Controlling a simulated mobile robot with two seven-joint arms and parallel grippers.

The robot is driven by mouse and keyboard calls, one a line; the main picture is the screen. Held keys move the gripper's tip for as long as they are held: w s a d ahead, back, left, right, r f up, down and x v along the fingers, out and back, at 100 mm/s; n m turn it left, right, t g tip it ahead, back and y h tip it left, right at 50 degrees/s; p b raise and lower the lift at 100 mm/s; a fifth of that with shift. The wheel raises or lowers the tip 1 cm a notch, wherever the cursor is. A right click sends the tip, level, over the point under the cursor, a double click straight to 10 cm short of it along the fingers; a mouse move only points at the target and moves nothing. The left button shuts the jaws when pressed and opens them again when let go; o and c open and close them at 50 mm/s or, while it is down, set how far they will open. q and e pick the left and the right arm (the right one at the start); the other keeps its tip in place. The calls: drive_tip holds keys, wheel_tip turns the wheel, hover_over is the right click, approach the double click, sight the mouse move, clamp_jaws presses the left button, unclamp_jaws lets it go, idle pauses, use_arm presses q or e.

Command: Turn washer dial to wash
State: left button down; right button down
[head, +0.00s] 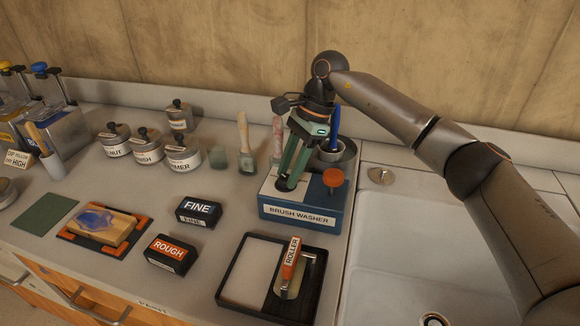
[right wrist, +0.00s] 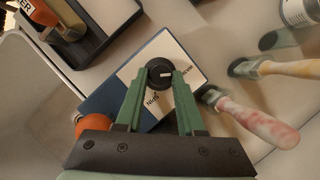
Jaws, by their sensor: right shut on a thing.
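The brush washer (head: 300,213) is a blue box with a pale top plate and a "BRUSH WASHER" label, at the back right of the counter beside the sink. Its dial (right wrist: 160,73) is a round black knob with a white pointer mark. In the right wrist view the mark points right, towards one of two small printed words that I cannot read surely. My right gripper (head: 287,181) reaches down from above; its green fingers are shut on the dial, one on each side, as the right wrist view (right wrist: 160,85) shows. My left gripper is out of view.
An orange knob (head: 333,178) stands on the washer's right side. Brushes (head: 244,135) stand behind and left. A black tray (head: 232,297) with a roller (head: 291,262) lies in front. The sink (head: 400,240) is to the right. FINE (head: 199,211) and ROUGH (head: 167,252) blocks lie left.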

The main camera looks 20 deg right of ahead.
idle(0.3)
drive_tip(key=c, duration=0.5)
unclamp_jaws()
drive_tip(key=v, duration=1.2)
drive_tip(key=shift+w+r, duration=0.1)
drive_tip(key=shift+r, duration=0.2)
